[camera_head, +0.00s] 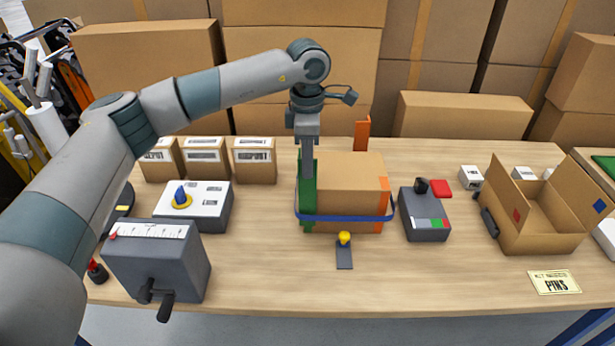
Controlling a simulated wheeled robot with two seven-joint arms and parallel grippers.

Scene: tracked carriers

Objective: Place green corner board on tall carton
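The tall carton (345,186) is a brown box standing on the table in the middle of the head view. The green corner board (308,212) is upright along the carton's left front edge, and it appears to touch the carton. My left gripper (308,172) points straight down over the upper part of the green board. Its fingers overlap the board in this view, so I cannot tell whether they are closed on it. A blue strap (345,218) loops around the carton's lower part and passes in front of the board. My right gripper is not in view.
Orange corner boards stand at the carton's right front edge (383,205) and behind it (362,134). A yellow-knobbed device (344,255) is in front. A grey box with a crank (160,262) stands left, a grey control box (425,215) right, and an open carton (545,222) farther right.

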